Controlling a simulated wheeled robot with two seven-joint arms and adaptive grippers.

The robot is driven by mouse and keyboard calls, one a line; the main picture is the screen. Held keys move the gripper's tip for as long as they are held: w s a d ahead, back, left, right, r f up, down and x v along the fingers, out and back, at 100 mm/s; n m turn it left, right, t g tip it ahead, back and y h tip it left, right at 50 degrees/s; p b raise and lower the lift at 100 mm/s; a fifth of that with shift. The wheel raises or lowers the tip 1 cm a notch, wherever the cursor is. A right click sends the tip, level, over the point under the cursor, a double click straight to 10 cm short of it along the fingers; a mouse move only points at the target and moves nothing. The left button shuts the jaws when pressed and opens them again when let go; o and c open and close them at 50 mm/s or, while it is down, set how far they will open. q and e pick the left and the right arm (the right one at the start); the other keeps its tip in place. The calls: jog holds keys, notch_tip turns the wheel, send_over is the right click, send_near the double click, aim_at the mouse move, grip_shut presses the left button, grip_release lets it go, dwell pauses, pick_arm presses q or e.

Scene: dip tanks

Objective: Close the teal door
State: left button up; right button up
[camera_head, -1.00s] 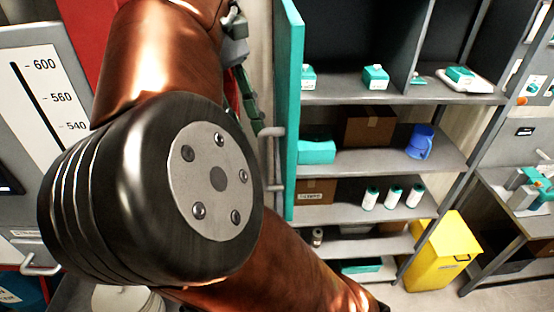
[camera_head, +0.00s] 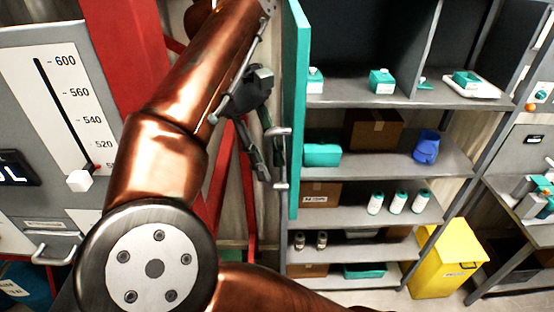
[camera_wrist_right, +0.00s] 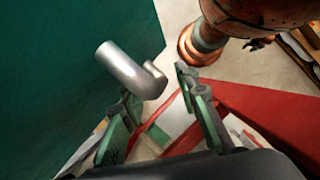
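The teal door (camera_head: 299,110) stands open at the left side of the shelf cabinet, seen nearly edge-on in the head view. Its grey bar handle (camera_head: 281,158) sticks out to the left. My right gripper (camera_head: 271,158) is open beside the handle, left of the door. In the right wrist view, the silver handle (camera_wrist_right: 131,71) reaches from the dark teal door face (camera_wrist_right: 70,60) to near the gap between the open green fingertips (camera_wrist_right: 158,90). Contact cannot be told. My left gripper does not show clearly in either view.
The grey cabinet shelves (camera_head: 390,163) hold boxes, bottles and a blue jug (camera_head: 426,147). A yellow bin (camera_head: 446,260) stands at the lower right. A red frame (camera_head: 125,50) and a panel with a scale (camera_head: 60,110) are on the left.

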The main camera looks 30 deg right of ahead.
grip_shut()
dwell(0.7)
